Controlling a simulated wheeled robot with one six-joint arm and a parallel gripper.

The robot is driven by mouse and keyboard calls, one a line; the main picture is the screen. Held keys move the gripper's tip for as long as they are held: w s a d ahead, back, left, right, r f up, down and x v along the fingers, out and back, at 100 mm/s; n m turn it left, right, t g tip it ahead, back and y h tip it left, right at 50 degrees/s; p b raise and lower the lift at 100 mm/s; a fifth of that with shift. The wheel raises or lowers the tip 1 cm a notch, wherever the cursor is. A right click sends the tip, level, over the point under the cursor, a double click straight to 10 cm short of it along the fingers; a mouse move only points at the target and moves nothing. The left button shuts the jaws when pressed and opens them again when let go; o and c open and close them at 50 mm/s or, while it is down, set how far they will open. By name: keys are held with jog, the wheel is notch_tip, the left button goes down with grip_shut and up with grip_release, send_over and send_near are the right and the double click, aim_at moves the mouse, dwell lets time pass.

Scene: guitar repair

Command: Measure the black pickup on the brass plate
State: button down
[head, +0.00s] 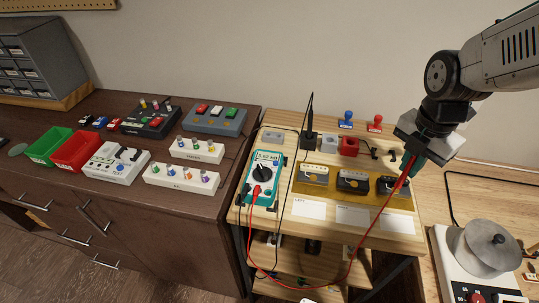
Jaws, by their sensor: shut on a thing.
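The teal multimeter (263,178) lies on the light wooden bench, its display lit with a reading too small to read surely. The brass plate (340,199) carries a cream pickup (315,174) at left, a black pickup (352,181) in the middle and another dark pickup (393,187) at right. My gripper (412,165) is above the plate's right end, shut on what looks like the red probe (404,180). The red lead loops from there back to the meter. The gripper hides the probe's upper part; whether its tip touches the right pickup I cannot tell.
Behind the plate stand a black block with an upright rod (309,139), a red block (349,146), and blue (347,118) and red (375,122) stamps. White cards (309,210) lie in front. A winding machine (485,248) stands at right.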

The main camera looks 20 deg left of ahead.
dwell(0.4)
jog(key=shift+r, duration=3)
